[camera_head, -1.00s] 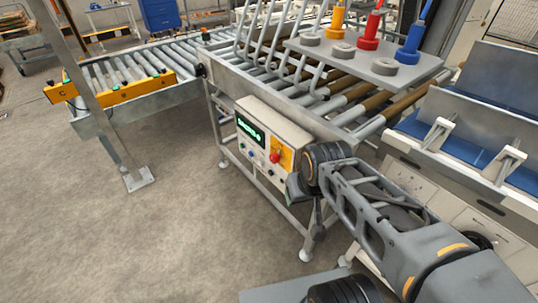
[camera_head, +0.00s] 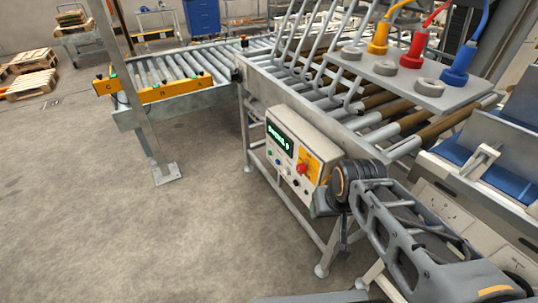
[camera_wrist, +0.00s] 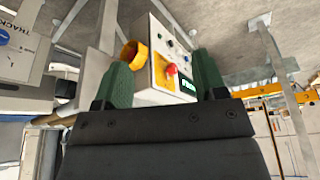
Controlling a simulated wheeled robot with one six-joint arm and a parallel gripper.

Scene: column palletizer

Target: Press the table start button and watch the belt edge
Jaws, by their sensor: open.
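The control box (camera_head: 296,150) is mounted on the side of the roller table (camera_head: 350,118). It has a lit green display (camera_head: 279,138), a red mushroom button (camera_head: 303,168) on a yellow plate and several small buttons (camera_head: 286,168). I cannot tell which is the start button. In the wrist view the control box (camera_wrist: 150,88) appears turned over, its red button (camera_wrist: 170,69) between my fingers in the picture. My gripper (camera_wrist: 162,62) is open and empty, its green fingers apart. In the head view my arm's end is beside the box's right side, fingers mostly hidden.
A roller conveyor (camera_head: 165,75) with an orange side rail (camera_head: 155,94) joins at the left. A metal post (camera_head: 125,80) stands on the left. The front-left floor is clear.

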